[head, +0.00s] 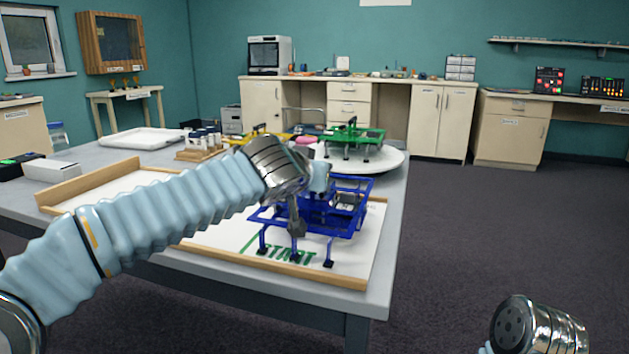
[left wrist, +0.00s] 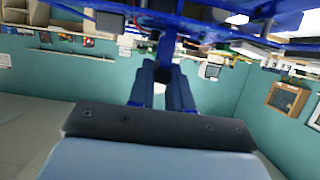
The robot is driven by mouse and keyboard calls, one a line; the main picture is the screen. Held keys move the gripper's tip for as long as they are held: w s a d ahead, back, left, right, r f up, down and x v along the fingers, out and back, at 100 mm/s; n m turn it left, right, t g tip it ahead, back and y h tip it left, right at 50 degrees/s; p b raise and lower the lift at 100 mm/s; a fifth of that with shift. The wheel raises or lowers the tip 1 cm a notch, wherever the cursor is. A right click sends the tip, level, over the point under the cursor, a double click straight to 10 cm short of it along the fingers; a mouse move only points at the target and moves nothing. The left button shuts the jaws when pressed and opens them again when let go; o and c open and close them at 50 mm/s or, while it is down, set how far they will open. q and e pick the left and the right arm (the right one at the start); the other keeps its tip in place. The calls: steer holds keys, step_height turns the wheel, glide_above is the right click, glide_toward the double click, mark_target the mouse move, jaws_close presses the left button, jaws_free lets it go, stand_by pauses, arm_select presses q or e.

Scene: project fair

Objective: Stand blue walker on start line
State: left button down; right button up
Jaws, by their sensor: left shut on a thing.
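The blue walker (head: 350,222), a blue frame with several thin legs and dark feet, is upright over the white track board (head: 225,235) near the green START marking (head: 287,253). My left gripper (head: 297,222) is shut on the walker's frame; the blue frame also fills the top of the left wrist view (left wrist: 190,22), at the fingertips (left wrist: 163,68). I cannot tell whether the feet touch the board. The start line (head: 250,241) shows as a green line, partly hidden by the walker and my arm. My right gripper's fingers are out of view.
A wooden rim (head: 270,266) edges the board. Behind the walker, a green walker (head: 350,137) stands on a round white stand (head: 385,160), and a yellow one (head: 262,132) is farther left. A bottle rack (head: 200,152) and a white tray (head: 142,138) stand at the back left.

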arm_select(q)
steer(key=c, duration=1.1)
jaws_free()
steer(key=shift+f, duration=0.1)
steer(key=shift+o, duration=0.2)
steer(key=v, duration=1.2)
steer(key=shift+b, duration=0.35)
